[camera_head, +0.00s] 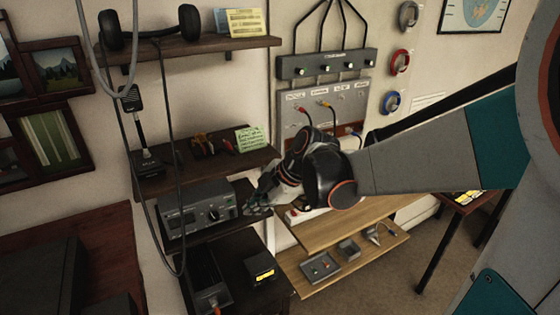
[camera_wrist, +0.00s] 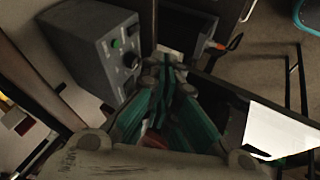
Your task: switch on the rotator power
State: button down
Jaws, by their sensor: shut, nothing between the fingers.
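A grey box (camera_wrist: 85,55) with a green round button (camera_wrist: 116,43) and a dark knob (camera_wrist: 131,62) fills the upper left of the wrist view. I cannot read its label or tell for sure which control is the rotator power. A grey unit with a dark knob (camera_head: 200,207) sits on the lower shelf in the head view; I cannot tell if it is the same box. My gripper (camera_head: 257,206) is just right of that unit. In the wrist view my gripper (camera_wrist: 170,68) is shut and empty, its tips right of the knob, with no clear contact.
A shelf (camera_head: 200,174) with a green note (camera_head: 248,139) is above the grey unit. A black cable (camera_head: 179,150) hangs in front of the shelves. A wall panel (camera_head: 322,110) with plugged leads is behind my arm. A wooden bench (camera_head: 340,222) stands to the right.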

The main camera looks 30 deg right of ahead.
aim_at(232, 215)
jog(key=w+a+f+b, duration=0.3)
jog(key=w+f+b, duration=0.1)
jog(key=w+f, duration=0.4)
jog(key=shift+a+f+b, duration=0.3)
jog(key=shift+a+f, duration=0.05)
jog(key=shift+a, duration=0.05)
jog(key=shift+w, duration=0.1)
